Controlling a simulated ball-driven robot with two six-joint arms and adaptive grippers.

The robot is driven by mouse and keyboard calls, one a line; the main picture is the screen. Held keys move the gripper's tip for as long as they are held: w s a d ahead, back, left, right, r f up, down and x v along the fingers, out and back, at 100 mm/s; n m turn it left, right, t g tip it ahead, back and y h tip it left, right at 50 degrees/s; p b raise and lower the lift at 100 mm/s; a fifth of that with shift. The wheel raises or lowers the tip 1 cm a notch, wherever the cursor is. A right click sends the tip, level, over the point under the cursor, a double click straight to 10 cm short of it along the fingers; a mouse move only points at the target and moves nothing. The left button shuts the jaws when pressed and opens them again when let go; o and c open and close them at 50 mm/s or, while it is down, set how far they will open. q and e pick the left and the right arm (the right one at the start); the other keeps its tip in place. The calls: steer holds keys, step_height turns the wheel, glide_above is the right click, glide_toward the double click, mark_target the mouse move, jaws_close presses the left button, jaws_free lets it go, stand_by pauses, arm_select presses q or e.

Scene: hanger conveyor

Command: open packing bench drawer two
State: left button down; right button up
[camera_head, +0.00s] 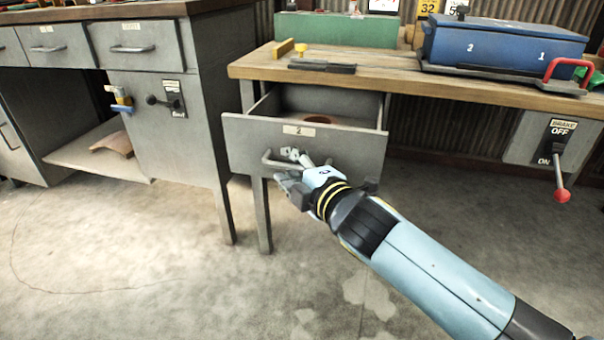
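The packing bench drawer labelled 2 (240,140) is a grey metal drawer under the wooden bench top. It stands pulled out, with its interior and side walls showing. My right gripper (287,166) is at the drawer's bar handle (267,160), with its fingers on or around the bar. The gripper hides much of the handle, and I cannot tell whether the fingers are closed on it. A round brown thing (318,119) shows inside the drawer. My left gripper is not in view.
The packing bench top (390,82) carries a blue case (500,45) and a dark flat tool (322,67). A brake lever with a red knob (562,194) hangs at the right. Another grey bench (215,100) stands left. The concrete floor in front is clear.

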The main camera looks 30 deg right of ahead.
steer(key=s+r, duration=0.1)
steer(key=s, duration=1)
steer(key=shift+s+a+r, duration=0.15)
steer(key=shift+a+r, duration=0.15)
steer(key=shift+a, duration=0.1)
